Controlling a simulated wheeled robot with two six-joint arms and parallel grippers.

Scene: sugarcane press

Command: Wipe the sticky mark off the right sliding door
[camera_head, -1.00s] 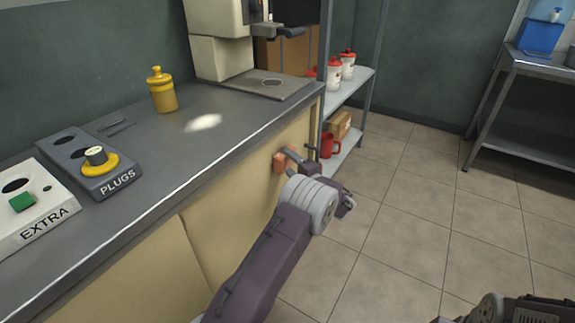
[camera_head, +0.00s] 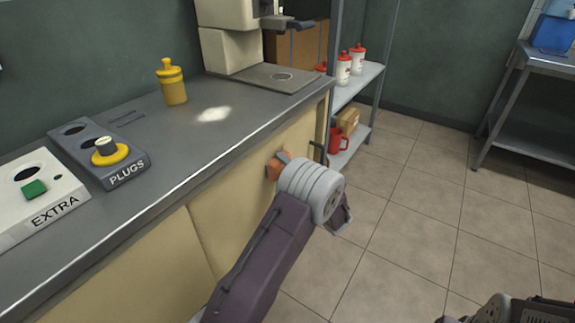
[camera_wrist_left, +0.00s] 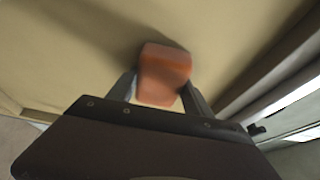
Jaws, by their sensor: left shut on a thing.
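The right sliding door (camera_head: 228,221) is the cream panel under the counter. My left gripper (camera_head: 279,163) is at its upper right part, shut on an orange sponge-like block (camera_head: 272,169). In the left wrist view the orange block (camera_wrist_left: 165,72) sits between the two fingers of the left gripper (camera_wrist_left: 162,88), close to or against the cream door (camera_wrist_left: 75,62); I cannot tell whether it touches. No sticky mark shows on the visible part of the door; the gripper and arm hide some of it. Of my right arm only a dark part shows at the bottom right; its gripper is not in view.
The grey counter (camera_head: 180,146) carries a yellow bottle (camera_head: 172,84), a plugs tray (camera_head: 75,150), an EXTRA box (camera_head: 30,200) and a pale machine (camera_head: 228,48). A metal shelf (camera_head: 362,85) stands just right of the cabinet. The tiled floor is clear.

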